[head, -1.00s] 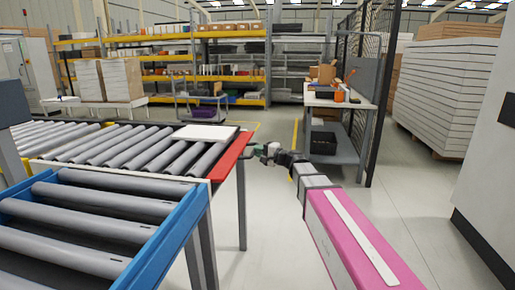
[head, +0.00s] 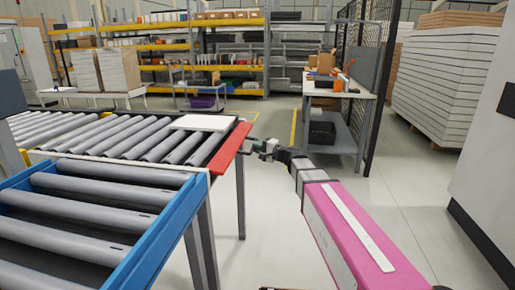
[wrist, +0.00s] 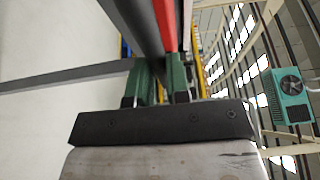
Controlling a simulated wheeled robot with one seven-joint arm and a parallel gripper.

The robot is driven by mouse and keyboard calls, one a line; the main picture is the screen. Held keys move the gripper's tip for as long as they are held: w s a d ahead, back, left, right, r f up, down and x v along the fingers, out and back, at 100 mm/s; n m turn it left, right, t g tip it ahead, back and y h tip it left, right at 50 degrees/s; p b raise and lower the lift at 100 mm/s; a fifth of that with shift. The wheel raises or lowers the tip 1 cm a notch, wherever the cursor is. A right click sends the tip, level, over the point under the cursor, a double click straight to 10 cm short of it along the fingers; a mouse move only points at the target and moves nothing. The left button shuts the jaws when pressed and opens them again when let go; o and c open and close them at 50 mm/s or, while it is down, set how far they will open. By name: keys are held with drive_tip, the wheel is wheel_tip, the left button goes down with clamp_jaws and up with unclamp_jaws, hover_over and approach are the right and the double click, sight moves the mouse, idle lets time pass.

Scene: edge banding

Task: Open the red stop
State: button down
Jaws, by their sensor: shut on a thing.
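The red stop (head: 231,149) is a flat red bar along the right end of the grey roller conveyor in the head view. My gripper (head: 260,147) is at its right side, near the far end, and looks small there. In the wrist view, the gripper's green fingers (wrist: 163,82) are shut on the stop, whose red face (wrist: 165,22) shows beside a dark grey bar. The fingertips' exact contact is partly hidden by that bar.
A white panel (head: 203,122) lies on the rollers close to the stop. A blue-framed roller section (head: 165,235) is in front. A workbench (head: 340,95) stands beyond my arm on the right. The floor between conveyor and bench is clear.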

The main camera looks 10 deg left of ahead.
drive_tip(key=c, duration=1.1)
unclamp_jaws()
drive_tip(key=v, duration=1)
drive_tip(key=shift+s+d, duration=0.2)
drive_tip(key=shift+d, duration=0.15)
drive_tip(key=s+d+f+n+g+h, duration=0.25)
drive_tip(key=s+f+h, duration=0.2)
drive_tip(key=f, duration=0.45)
drive_tip(key=s+d+f+n+g+h, duration=0.1)
drive_tip(key=s+d+f+g+h, duration=0.3)
drive_tip(key=f, duration=0.6)
drive_tip(key=s+d+f+n+g+h, duration=0.1)
drive_tip(key=s+d+f+n+h, duration=0.1)
drive_tip(key=s+d+f+h, duration=0.5)
drive_tip(key=s+d+f, duration=0.2)
drive_tip(key=s+d, duration=0.1)
drive_tip(key=d, duration=0.3)
drive_tip(key=shift+d+f+g, duration=0.15)
drive_tip(key=shift+g, duration=0.2)
